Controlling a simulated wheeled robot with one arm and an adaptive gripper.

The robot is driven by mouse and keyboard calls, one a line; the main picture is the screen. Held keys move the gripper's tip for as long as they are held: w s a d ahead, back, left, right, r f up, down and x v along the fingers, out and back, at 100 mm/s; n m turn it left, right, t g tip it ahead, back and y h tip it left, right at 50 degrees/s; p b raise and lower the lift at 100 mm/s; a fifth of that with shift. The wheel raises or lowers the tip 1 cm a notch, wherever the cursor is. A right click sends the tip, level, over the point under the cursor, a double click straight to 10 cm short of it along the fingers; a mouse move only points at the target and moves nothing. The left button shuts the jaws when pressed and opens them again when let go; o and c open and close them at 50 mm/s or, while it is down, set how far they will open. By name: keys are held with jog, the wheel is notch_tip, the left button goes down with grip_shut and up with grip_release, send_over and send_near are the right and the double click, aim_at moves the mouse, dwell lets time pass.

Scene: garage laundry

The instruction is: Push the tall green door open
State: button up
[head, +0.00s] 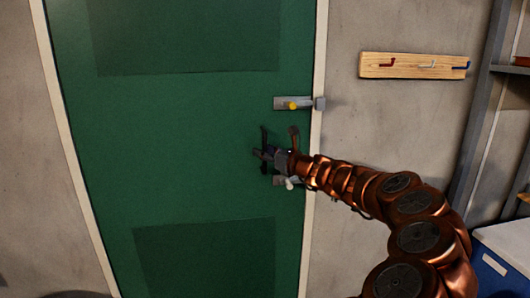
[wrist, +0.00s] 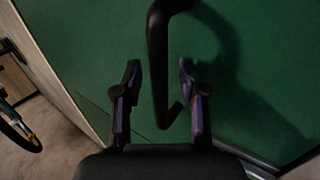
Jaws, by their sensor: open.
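The tall green door (head: 190,110) fills the left half of the head view and looks flush in its pale frame. A grey bolt (head: 308,103) with a yellow knob sits at its right edge. Lower down, a second metal fitting (head: 279,181) with a pale knob is partly hidden by my gripper (head: 267,150). In the wrist view, a black bent handle bar (wrist: 158,55) stands out from the green door (wrist: 240,60). My gripper (wrist: 160,72) is open, with one finger on each side of the bar. Gaps show between bar and fingers; nothing is gripped.
A wooden hook rail (head: 413,66) hangs on the grey wall right of the door. A metal shelf (head: 480,100) and a blue bin with a white lid (head: 500,262) stand at the far right. Part of a wheel (wrist: 17,128) shows at the left in the wrist view.

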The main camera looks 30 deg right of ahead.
jog(key=shift+c, duration=0.2)
grip_shut()
dwell(0.4)
